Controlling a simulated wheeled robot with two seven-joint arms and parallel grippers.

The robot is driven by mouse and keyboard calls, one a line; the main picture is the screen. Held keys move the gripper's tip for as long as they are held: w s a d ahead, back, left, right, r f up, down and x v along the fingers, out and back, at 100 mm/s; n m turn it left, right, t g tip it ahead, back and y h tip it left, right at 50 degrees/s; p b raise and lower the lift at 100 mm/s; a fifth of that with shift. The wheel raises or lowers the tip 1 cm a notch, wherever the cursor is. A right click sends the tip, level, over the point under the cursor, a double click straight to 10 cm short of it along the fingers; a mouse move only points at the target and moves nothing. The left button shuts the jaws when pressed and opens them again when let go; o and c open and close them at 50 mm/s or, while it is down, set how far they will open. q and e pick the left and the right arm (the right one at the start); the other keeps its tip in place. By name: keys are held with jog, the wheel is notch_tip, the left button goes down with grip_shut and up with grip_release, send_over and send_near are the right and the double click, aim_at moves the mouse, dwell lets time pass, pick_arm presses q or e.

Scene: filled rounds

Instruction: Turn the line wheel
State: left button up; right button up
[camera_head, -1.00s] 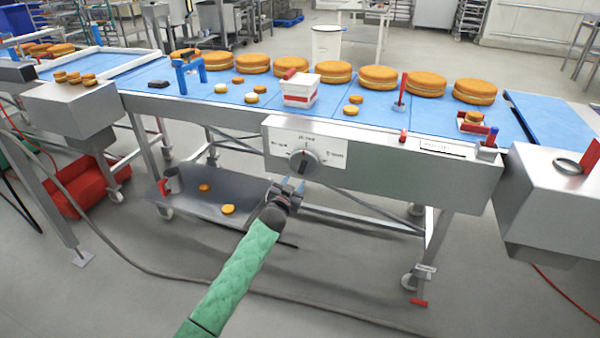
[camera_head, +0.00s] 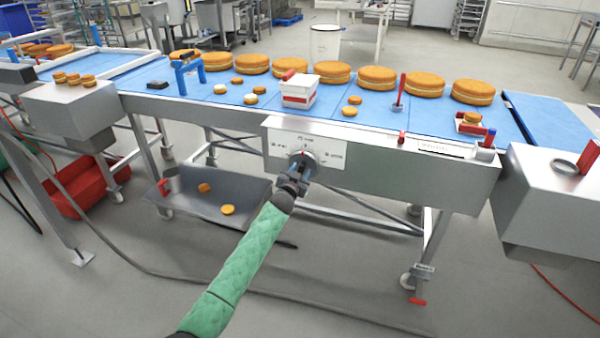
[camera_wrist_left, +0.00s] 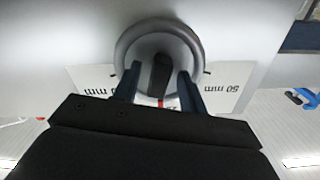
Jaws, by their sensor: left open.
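The line wheel is a round grey dial (camera_head: 304,158) on a white label plate on the front panel of the conveyor. It has a red mark at its top in the head view. My left gripper (camera_head: 297,176) is at the wheel's lower edge, seen from above. In the left wrist view, the wheel (camera_wrist_left: 127,42) is close ahead, with a dark bar across its middle. The two fingers of my left gripper (camera_wrist_left: 160,92) are apart, one on each side of that bar's line. I cannot tell whether they touch it. My right gripper is not in view.
The blue conveyor belt (camera_head: 386,117) above the panel carries several round cakes, small biscuits and a white-and-red box (camera_head: 299,93). A metal tray (camera_head: 222,209) hangs under the belt, left of my arm. A grey box (camera_head: 548,205) juts out at the right.

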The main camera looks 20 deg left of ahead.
pick_arm(q)
jog(key=shift+c, duration=0.4)
grip_shut()
